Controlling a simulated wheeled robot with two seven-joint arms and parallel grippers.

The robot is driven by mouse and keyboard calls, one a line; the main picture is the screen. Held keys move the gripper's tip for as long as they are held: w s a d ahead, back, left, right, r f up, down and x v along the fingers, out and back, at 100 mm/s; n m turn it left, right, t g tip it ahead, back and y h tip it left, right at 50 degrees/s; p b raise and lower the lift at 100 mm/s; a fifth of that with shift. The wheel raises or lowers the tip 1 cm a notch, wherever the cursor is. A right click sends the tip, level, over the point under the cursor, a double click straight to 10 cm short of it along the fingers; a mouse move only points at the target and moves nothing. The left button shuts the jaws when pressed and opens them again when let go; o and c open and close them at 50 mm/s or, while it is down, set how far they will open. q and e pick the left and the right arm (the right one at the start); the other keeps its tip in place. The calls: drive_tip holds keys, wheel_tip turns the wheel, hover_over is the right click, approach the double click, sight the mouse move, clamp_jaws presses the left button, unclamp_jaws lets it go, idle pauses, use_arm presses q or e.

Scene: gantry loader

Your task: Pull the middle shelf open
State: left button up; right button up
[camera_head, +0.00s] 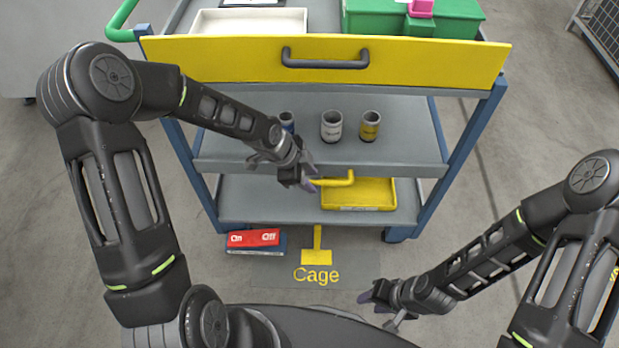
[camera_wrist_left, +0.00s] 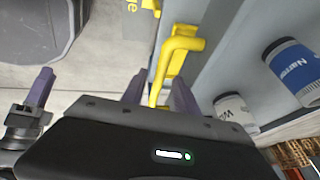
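The middle shelf (camera_head: 225,150) is a grey board in a blue-framed cart, with three cups standing on it. A yellow handle (camera_head: 335,181) sticks out below its front edge; it also shows in the left wrist view (camera_wrist_left: 190,44). My left gripper (camera_head: 302,180) is at the left end of this handle. In the left wrist view its two purple fingers (camera_wrist_left: 160,98) stand on either side of the yellow bar; whether they press on it cannot be told. My right gripper (camera_head: 372,293) is low, apart from the cart, its finger gap unclear.
Above is a yellow drawer front (camera_head: 420,62) with a black handle (camera_head: 325,58). A yellow tray (camera_head: 358,194) lies on the bottom shelf (camera_head: 245,205). A red On/Off box (camera_head: 253,239) and a yellow "Cage" marking (camera_head: 316,275) are on the floor at the cart's front.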

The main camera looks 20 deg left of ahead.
use_arm(q)
clamp_jaws()
idle(0.3)
idle(1.1)
